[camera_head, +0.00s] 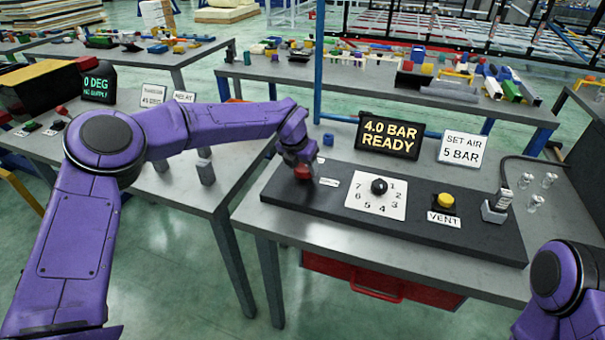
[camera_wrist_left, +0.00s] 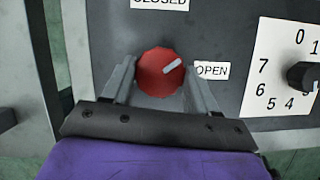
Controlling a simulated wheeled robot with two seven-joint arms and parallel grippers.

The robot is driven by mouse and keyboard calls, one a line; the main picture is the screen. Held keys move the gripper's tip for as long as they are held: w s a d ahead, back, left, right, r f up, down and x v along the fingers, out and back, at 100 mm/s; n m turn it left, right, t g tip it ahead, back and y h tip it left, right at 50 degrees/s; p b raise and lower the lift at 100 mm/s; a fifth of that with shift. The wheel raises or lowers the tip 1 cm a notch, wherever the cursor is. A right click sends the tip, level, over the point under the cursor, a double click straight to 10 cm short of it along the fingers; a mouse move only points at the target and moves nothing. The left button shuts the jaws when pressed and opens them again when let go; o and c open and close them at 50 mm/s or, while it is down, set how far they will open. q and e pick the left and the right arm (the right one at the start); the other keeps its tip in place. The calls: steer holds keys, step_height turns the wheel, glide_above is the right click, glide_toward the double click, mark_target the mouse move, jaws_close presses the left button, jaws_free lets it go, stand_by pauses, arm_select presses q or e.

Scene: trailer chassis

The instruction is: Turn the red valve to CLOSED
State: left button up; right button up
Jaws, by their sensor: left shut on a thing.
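The red valve (camera_wrist_left: 159,73) is a round red knob on a dark panel, with a white mark that points up and right, toward the OPEN label (camera_wrist_left: 212,70). The CLOSED label (camera_wrist_left: 160,3) is above the knob, cut by the top edge of the left wrist view. My left gripper (camera_wrist_left: 160,80) has one finger on each side of the knob and is shut on it. In the head view my left gripper (camera_head: 301,165) is at the panel's left end, over the red valve (camera_head: 302,173), which it partly hides. My right gripper is out of view; only part of that arm shows at lower right.
The dark panel (camera_head: 330,215) also carries a numbered dial (camera_head: 379,187), a yellow VENT button (camera_head: 446,201) and an air fitting (camera_head: 497,206). Behind it stand a display reading 4.0 BAR READY (camera_head: 388,136) and a sign reading SET AIR 5 BAR (camera_head: 463,149).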

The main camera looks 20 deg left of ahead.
arm_select(q)
steer(key=n+b, duration=0.1)
steer(key=n+y+b, duration=0.1)
steer(key=shift+d+f+n, duration=0.15)
steer(key=shift+f+n, duration=0.15)
steer(key=shift+n, duration=0.1)
steer(key=n+y+b, duration=0.1)
steer(key=n+b, duration=0.1)
steer(key=shift+n, duration=0.4)
steer(key=shift+d+r+n+g+y+b, duration=0.15)
steer(key=shift+n+g+y+b, duration=0.3)
steer(key=shift+n, duration=0.75)
steer(key=shift+n+g+y+b, duration=0.3)
steer(key=shift+n+y, duration=0.15)
steer(key=shift+n, duration=0.75)
steer(key=o, duration=1)
steer(key=shift+w, duration=0.15)
steer(key=shift+o, duration=0.2)
steer(key=shift+r, duration=0.1)
steer(key=b+v, duration=0.1)
steer(key=v, duration=0.9)
steer(key=shift+r, duration=0.15)
